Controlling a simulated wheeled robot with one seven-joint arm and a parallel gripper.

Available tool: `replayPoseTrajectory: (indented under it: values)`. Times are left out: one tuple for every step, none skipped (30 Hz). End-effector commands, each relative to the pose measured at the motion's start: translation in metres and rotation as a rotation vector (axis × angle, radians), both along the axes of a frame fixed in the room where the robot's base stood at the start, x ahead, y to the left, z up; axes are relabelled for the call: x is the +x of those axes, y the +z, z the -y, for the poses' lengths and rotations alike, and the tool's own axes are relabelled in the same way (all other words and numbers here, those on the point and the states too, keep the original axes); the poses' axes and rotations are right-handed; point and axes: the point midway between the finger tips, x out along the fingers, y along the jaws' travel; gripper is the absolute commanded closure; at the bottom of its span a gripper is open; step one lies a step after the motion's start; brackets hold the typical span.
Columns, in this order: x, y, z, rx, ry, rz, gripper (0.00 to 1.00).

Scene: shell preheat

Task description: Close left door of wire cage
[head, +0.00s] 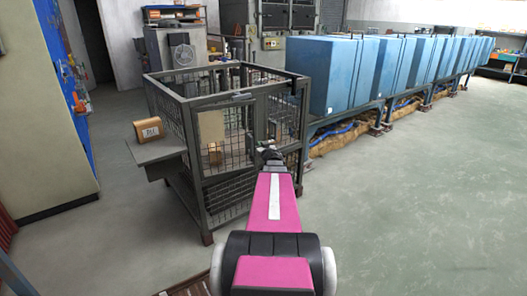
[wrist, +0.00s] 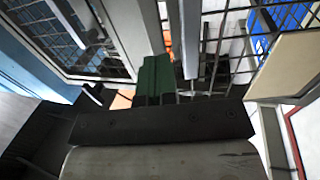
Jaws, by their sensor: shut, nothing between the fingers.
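The wire cage (head: 208,195) is a dark grey metal frame with mesh sides, standing left of centre in the head view. Its front face, with mesh panels and the left door (head: 225,188), is toward me. I cannot tell how far the left door stands open. My pink arm reaches up to the cage front, and my gripper (head: 268,153) is in front of the right part of this face. In the wrist view my gripper (wrist: 155,78) is shut and empty, close to grey metal posts and mesh. Whether it touches the door is not clear.
A side shelf (head: 160,151) on the cage's left bears a brown box (head: 147,129). Blue cabinets (head: 338,75) on a frame run back to the right. Open grey floor (head: 420,200) lies right of my arm. A blue board stands at far left.

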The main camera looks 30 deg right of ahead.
Motion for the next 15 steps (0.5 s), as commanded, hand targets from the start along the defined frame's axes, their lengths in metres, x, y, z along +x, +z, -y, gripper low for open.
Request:
replayPoseTrajectory:
  values:
    - [0.013, -0.001, 0.003, 0.000, 0.002, 0.001, 1.00]
    - [0.018, -0.001, 0.004, 0.000, 0.002, 0.001, 1.00]
    - [0.025, -0.001, 0.005, 0.000, 0.001, 0.000, 1.00]
    - [0.029, -0.001, 0.006, 0.000, 0.000, 0.000, 1.00]
    - [0.033, -0.001, 0.007, 0.000, 0.000, -0.001, 1.00]
    - [0.038, -0.001, 0.007, 0.000, 0.000, -0.001, 1.00]
    - [0.042, -0.001, 0.008, 0.000, 0.000, -0.001, 1.00]
    - [0.045, -0.001, 0.008, 0.000, 0.000, -0.001, 1.00]
    - [0.048, -0.001, 0.008, 0.000, 0.000, -0.001, 1.00]
    - [0.051, -0.001, 0.008, 0.000, 0.001, -0.001, 1.00]
    - [0.052, -0.001, 0.009, 0.000, 0.001, 0.000, 1.00]
    - [0.054, -0.001, 0.009, 0.000, 0.001, 0.000, 1.00]
    - [0.055, -0.001, 0.009, 0.000, 0.000, 0.000, 1.00]
    - [0.056, 0.000, 0.009, 0.000, 0.000, 0.000, 1.00]
    - [0.057, 0.000, 0.009, 0.000, 0.000, -0.001, 1.00]
